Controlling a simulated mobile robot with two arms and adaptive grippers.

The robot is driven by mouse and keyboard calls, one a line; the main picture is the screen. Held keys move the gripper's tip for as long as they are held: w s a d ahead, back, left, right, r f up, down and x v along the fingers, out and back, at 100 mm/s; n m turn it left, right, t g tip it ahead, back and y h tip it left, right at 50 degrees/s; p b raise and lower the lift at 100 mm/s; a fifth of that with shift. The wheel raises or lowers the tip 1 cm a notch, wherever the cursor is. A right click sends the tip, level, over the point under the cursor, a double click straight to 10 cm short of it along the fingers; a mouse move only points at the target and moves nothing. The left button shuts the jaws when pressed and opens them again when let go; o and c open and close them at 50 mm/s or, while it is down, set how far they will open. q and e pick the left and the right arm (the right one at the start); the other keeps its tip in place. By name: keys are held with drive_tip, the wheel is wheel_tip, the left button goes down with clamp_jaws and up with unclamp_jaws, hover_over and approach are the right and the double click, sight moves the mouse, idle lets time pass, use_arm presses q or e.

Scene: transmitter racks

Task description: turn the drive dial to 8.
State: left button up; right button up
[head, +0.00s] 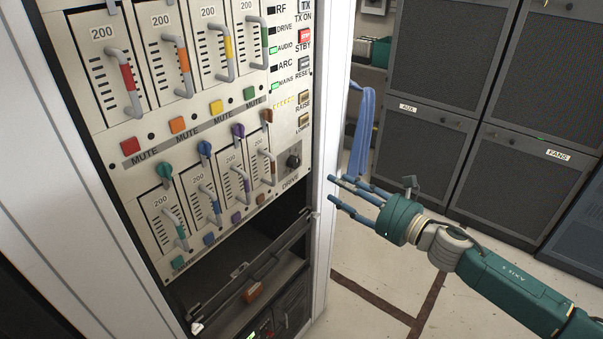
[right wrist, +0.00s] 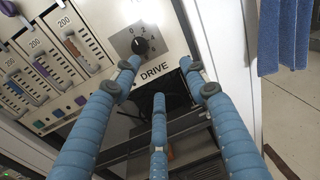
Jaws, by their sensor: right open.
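The drive dial (head: 293,161) is a small black knob at the lower right of the cream rack panel, above the word DRIVE. It also shows in the right wrist view (right wrist: 140,45), with a number scale around it. I can read 0, 2 and 4; its exact setting is too small to tell. My right gripper (head: 340,188), with blue fingers, is open and empty, to the right of the rack and apart from the dial. In the right wrist view its spread fingertips (right wrist: 158,75) appear just below the dial. My left gripper is not in view.
Coloured slider handles (head: 187,70), mute buttons (head: 178,125) and small knobs (head: 165,172) fill the panel left of the dial. An open bay with a dark rail (head: 250,270) lies below. A blue cloth (head: 362,125) hangs beside the rack. Grey cabinets (head: 430,150) stand behind.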

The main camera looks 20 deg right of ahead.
sight(297, 163)
drive_tip(key=w+a+r+n+p, duration=0.1)
drive_tip(key=w+a, duration=0.1)
drive_tip(key=w+a+r+p, duration=0.1)
drive_tip(key=w+a+p, duration=0.1)
drive_tip(key=a, duration=0.1)
drive_tip(key=w+a+r+n+y+p, duration=0.1)
drive_tip(key=w+a, duration=0.1)
drive_tip(key=w, duration=0.1)
drive_tip(key=shift+w+a+n+g, duration=0.1)
drive_tip(key=shift+a+n+g, duration=0.05)
drive_tip(key=shift+n+g, duration=0.15)
drive_tip(key=shift+w+a+f, duration=0.15)
drive_tip(key=shift+w+a, duration=0.15)
drive_tip(key=shift+w, duration=0.15)
clamp_jaws()
